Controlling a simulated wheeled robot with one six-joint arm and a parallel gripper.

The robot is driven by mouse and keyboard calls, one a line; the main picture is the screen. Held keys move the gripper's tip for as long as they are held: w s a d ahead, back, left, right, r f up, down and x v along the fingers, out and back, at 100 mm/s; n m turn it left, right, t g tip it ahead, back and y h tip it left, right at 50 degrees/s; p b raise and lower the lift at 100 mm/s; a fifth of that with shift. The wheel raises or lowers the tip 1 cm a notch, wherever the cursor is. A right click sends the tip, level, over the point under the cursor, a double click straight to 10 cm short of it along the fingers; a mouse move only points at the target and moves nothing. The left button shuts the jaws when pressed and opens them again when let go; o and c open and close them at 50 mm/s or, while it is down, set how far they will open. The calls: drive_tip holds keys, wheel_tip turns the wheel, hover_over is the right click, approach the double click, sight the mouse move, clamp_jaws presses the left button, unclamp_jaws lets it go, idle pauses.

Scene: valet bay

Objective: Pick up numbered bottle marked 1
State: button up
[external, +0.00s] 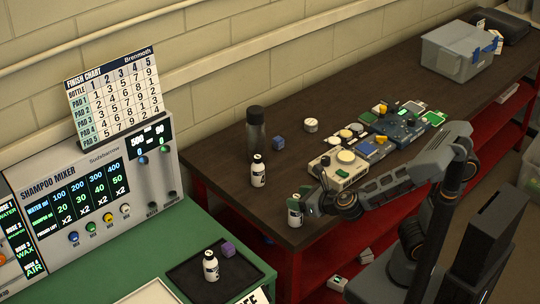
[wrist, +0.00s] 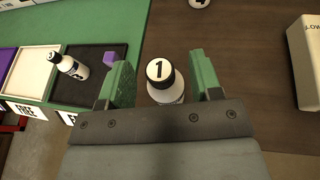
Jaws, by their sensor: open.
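The bottle marked 1 (wrist: 165,90) is white with a black cap band and a "1" on its top. In the wrist view it stands between the two green fingers of my gripper (wrist: 163,84), which is open, with a gap on each side. In the external view the bottle (external: 295,214) stands at the front edge of the dark wooden bench, and my gripper (external: 310,197) is right at it, partly covering it. Its lower part is hidden by the gripper body in the wrist view.
Another white bottle (external: 258,171) stands farther back, near a dark cylinder (external: 256,130). A third bottle (external: 210,266) is on a black tray (external: 188,273) with a purple cube (external: 228,249). Bench space behind is partly clear.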

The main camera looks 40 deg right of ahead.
drive_tip(key=shift+x, duration=1.5)
drive_tip(key=shift+c, duration=0.4)
clamp_jaws()
